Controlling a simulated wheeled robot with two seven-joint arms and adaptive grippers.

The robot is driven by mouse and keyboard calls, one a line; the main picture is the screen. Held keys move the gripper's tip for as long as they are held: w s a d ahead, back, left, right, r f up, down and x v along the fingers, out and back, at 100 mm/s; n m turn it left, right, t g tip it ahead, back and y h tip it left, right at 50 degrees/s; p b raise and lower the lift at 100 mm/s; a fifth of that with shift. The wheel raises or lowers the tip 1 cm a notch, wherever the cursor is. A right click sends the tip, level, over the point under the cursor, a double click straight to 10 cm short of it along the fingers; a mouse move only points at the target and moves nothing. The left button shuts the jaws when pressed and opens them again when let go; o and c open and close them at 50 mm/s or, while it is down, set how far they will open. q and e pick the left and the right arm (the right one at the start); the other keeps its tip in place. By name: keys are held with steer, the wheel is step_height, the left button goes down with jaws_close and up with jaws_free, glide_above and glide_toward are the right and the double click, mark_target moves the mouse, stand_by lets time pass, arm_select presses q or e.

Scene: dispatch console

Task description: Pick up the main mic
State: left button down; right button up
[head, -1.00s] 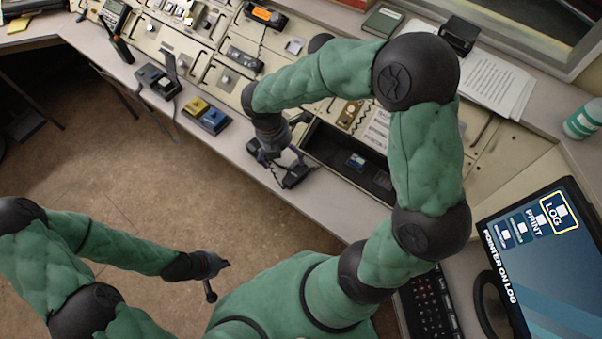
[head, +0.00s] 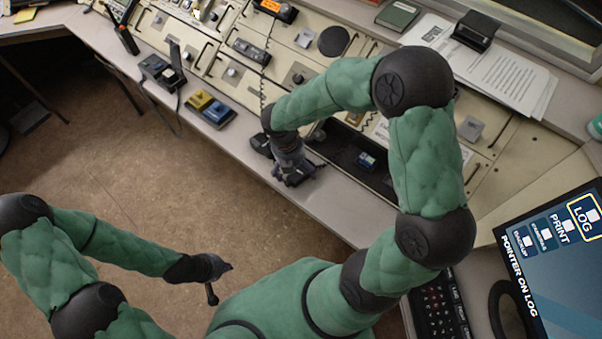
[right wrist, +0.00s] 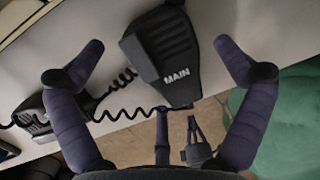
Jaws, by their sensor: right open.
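The main mic, a black hand mic with MAIN in white letters (right wrist: 168,58), lies at the desk's front edge in the right wrist view. My right gripper (right wrist: 160,46) is open, with one finger on each side of the mic and a visible gap on both sides. In the head view my right gripper (head: 298,175) is over the desk's front edge and mostly hides the mic. My left gripper (head: 221,279) hangs low over the floor, its fingers apart and empty.
A second black device with a coiled cord (right wrist: 38,118) lies left of the mic. A yellow and blue box pair (head: 210,106) and a dark recessed tray (head: 345,148) are on the console. A monitor (head: 560,265) stands at right. Open floor lies left.

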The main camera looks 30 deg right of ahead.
steer(key=c, duration=1.7)
steer(key=shift+r, duration=0.15)
steer(key=shift+c, duration=0.2)
